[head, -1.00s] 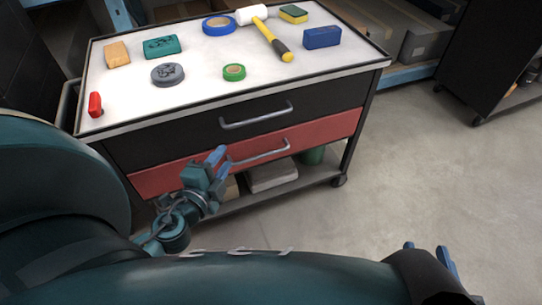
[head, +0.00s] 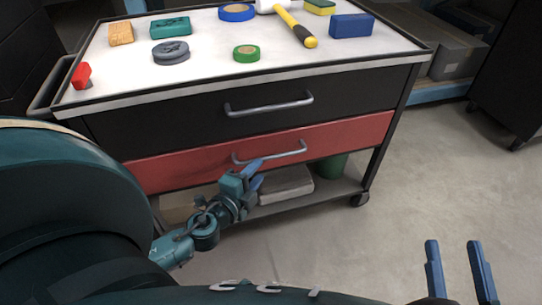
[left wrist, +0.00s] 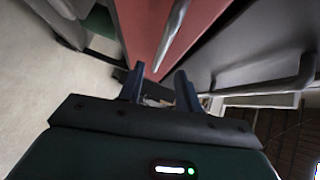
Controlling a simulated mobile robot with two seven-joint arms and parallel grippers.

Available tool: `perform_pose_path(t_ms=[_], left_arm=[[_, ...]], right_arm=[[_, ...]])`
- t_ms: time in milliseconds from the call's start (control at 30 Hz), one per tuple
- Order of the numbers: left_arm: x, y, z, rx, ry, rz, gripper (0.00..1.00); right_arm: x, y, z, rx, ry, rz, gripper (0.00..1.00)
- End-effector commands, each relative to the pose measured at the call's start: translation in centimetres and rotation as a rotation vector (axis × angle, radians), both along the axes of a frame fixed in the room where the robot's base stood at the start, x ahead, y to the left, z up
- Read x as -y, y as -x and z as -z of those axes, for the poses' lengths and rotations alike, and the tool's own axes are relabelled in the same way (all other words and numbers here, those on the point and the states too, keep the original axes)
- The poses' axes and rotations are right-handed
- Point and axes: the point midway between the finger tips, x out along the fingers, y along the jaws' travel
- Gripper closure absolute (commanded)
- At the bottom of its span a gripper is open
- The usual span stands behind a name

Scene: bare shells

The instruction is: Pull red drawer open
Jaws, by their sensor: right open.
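The red drawer (head: 340,137) is the lower drawer of a dark cart, and its front looks flush with the cart. Its grey bar handle (head: 285,155) runs across the front; the handle also shows in the left wrist view (left wrist: 174,32). My left gripper (head: 256,175) is open, its blue fingers just below and in front of the handle's left half. In the left wrist view the fingers (left wrist: 160,88) stand apart, with the handle's end appearing between them; I cannot tell whether they touch it. My right gripper (head: 458,270) is open and empty over the floor at lower right.
A black drawer (head: 190,122) with its own handle (head: 268,104) sits above the red one. The cart's white top (head: 205,75) carries a mallet (head: 295,25), tape rolls and blocks. A lower shelf (head: 325,192) holds boxes. Floor at right (head: 440,180) is clear.

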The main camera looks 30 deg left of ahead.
Motion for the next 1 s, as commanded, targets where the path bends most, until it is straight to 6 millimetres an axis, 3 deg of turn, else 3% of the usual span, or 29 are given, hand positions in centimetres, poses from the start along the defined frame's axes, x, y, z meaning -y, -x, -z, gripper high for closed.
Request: perform_pose_path(t_ms=[200,400,867,1000], left_arm=[[-0.3,-4.2,0.6,0.002,-0.002,0.000,0.66],[-0.5,-6.9,1.0,0.002,-0.001,0.000,0.66],[-0.6,-7.9,1.2,-0.001,-0.001,-0.001,0.66],[-0.6,-7.9,1.2,-0.001,0.000,-0.001,0.77]], right_arm=[[0.0,0.0,0.1,-0.001,0.000,0.001,0.58],[0.0,0.0,0.3,-0.005,-0.005,0.000,0.58],[0.0,0.0,0.0,-0.001,-0.009,-0.003,0.58],[0.0,-0.1,-0.1,0.004,-0.011,-0.003,0.58]])
